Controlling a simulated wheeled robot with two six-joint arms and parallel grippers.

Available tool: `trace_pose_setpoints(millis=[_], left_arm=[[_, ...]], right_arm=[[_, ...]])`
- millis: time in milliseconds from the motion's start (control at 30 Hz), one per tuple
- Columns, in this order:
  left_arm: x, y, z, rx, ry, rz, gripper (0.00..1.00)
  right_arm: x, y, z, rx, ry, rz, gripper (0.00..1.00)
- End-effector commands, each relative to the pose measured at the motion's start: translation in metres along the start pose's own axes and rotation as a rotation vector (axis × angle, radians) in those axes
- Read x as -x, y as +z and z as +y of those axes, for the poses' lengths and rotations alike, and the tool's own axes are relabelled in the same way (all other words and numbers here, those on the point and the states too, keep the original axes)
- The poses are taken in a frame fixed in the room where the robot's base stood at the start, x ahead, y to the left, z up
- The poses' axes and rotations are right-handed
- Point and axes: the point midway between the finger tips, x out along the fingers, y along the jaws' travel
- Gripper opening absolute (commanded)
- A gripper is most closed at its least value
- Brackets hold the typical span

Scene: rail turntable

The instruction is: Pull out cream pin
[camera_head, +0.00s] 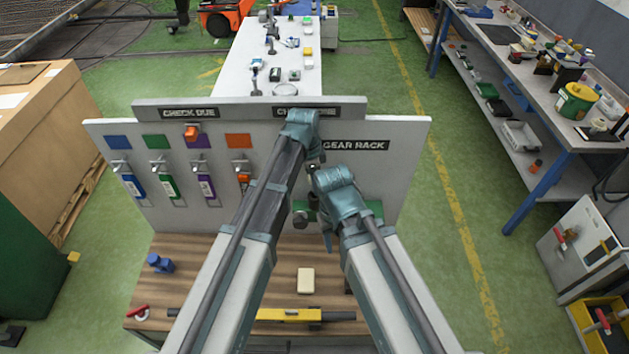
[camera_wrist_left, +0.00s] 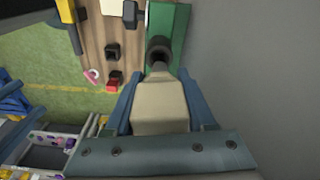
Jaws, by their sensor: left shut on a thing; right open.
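In the left wrist view, the cream pin (camera_wrist_left: 160,105) sits between the blue fingers of my left gripper (camera_wrist_left: 160,112), which is shut on its wide block-shaped handle. The pin's narrow end meets a dark round socket (camera_wrist_left: 158,52) on a green block (camera_wrist_left: 182,45); how deep it sits is hidden. In the head view, the left gripper is hidden behind its arm. My right gripper (camera_head: 327,238) is open by the green block (camera_head: 374,209), partly covered by its own wrist.
The grey board (camera_head: 405,165) has a gear rack label (camera_head: 356,145) and several hanging coloured tags at left. A wooden table (camera_head: 215,262) below holds a cream block (camera_head: 306,281), a yellow tool (camera_head: 290,315) and a blue piece (camera_head: 160,263).

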Motion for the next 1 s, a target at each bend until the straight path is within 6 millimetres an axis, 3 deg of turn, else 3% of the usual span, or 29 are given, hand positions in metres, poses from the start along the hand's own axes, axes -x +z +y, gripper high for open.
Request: trace_pose_setpoints(millis=[467, 1000], left_arm=[[0.006, -0.001, 0.0, 0.0, 0.0, 0.0, 0.0], [0.045, -0.005, 0.0, 0.0, 0.0, 0.0, 0.0]], right_arm=[[0.006, 0.0, 0.001, 0.001, 0.0, 0.0, 0.5], [0.045, 0.003, 0.004, 0.0, 0.0, 0.0, 0.5]])
